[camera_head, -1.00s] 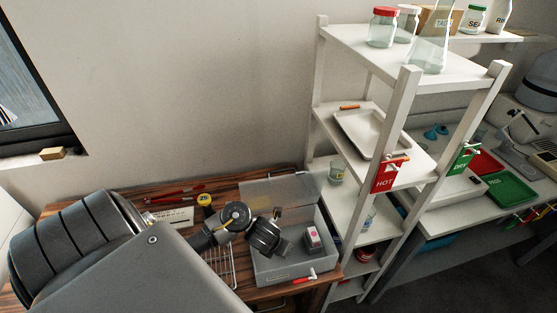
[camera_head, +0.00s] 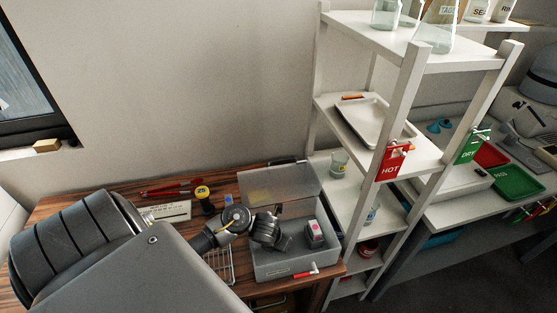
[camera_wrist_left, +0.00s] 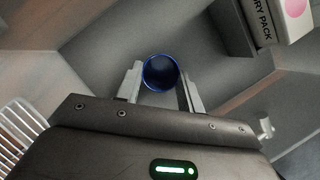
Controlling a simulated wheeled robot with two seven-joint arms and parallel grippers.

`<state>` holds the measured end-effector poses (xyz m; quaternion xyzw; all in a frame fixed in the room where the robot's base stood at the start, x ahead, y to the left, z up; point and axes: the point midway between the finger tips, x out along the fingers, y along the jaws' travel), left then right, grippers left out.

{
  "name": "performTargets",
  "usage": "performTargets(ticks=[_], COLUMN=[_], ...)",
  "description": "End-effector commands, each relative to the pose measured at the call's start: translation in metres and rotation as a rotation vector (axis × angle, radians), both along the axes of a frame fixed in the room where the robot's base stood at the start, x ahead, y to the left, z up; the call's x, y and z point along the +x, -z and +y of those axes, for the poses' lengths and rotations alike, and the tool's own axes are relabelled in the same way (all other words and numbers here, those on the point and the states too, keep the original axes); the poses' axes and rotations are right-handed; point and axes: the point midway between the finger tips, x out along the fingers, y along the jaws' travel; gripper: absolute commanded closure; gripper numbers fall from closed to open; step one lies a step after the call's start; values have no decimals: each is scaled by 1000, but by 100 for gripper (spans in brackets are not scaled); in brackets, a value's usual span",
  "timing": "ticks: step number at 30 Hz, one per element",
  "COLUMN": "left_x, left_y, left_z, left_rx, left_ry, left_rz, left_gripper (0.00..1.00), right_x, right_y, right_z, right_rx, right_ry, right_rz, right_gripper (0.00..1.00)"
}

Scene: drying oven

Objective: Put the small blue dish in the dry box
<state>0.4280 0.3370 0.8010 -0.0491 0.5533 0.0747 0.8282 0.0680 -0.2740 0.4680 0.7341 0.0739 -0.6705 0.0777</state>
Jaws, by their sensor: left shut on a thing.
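The dry box (camera_head: 294,268) is a grey, see-through box on the wooden bench, with its lid (camera_head: 275,183) open at the back. My left gripper (camera_head: 284,243) is over the left part of the box's opening. In the left wrist view it is shut on the small blue dish (camera_wrist_left: 161,73), a round dark cup with a bright blue rim between the fingertips (camera_wrist_left: 160,84). The dish is hidden in the head view. Whether it touches the box floor I cannot tell. My right gripper is not in view.
A dry pack (camera_head: 315,234) stands in the right part of the box and shows in the wrist view (camera_wrist_left: 266,25). A wire rack (camera_head: 221,265) lies left of the box. A white shelf unit (camera_head: 398,105) stands close on the right. A red-handled item (camera_head: 305,273) is at the box's front.

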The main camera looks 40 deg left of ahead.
Motion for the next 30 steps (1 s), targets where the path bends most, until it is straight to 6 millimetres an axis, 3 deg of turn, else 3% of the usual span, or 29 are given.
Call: performTargets(ticks=[4,5,9,20,30], left_x=[0,0,0,0,-23], left_y=[5,3,3,-3,-69], left_z=[0,0,0,0,-4], left_rx=[1,0,0,-1,2], left_ry=[0,0,0,-1,4], left_rz=[-1,-1,0,0,-2], left_gripper=[84,58,40,40,40], right_x=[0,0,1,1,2], right_y=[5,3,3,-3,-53], right_z=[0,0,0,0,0], right_rx=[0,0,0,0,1], right_ry=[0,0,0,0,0], right_rz=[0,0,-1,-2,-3], right_gripper=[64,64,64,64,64])
